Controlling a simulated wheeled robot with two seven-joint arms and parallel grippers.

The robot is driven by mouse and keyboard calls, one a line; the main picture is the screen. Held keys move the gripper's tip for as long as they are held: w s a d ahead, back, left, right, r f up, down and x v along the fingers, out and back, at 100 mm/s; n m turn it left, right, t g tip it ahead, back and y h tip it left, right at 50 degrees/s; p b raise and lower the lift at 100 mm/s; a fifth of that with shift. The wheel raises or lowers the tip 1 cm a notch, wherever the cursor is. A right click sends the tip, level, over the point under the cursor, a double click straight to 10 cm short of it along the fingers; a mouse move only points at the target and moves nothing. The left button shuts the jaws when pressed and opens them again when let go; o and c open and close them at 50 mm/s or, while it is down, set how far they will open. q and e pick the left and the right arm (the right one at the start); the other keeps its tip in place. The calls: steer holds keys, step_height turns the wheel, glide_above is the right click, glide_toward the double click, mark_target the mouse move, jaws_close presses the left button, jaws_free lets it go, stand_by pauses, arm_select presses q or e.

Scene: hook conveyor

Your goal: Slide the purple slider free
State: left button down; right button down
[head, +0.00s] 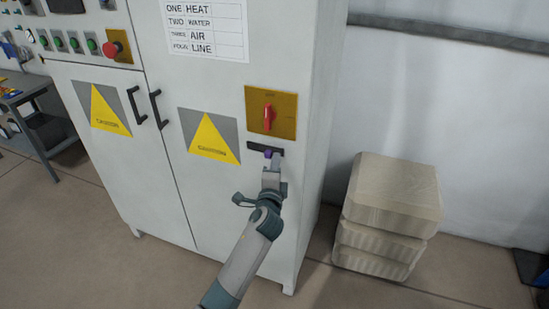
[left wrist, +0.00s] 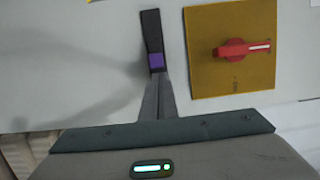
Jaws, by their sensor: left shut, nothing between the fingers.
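The purple slider (head: 268,154) sits in a short dark track (head: 254,147) on the white cabinet's right door, just below the red rotary switch. In the left wrist view, the purple slider (left wrist: 156,61) is near the lower end of the dark track (left wrist: 151,30). My left gripper (head: 271,166) is shut and empty, its tips right at the slider. The fingers (left wrist: 157,80) also show in the left wrist view, their tips against or just short of the slider; I cannot tell if they touch. My right gripper is not in view.
The red switch (head: 268,116) on its yellow plate juts out close above the track. Black door handles (head: 157,108) stand to the left. Stacked pale blocks (head: 388,216) stand on the floor right of the cabinet. Open floor lies in front.

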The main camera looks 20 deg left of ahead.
mark_target(263, 150)
arm_select(q)
steer(key=shift+a+f, duration=0.1)
steer(key=shift+a, duration=0.1)
steer(key=a+p, duration=0.1)
steer(key=a, duration=0.3)
steer(key=shift+w+a, duration=0.15)
steer(key=shift+a, duration=0.2)
stand_by(0.4)
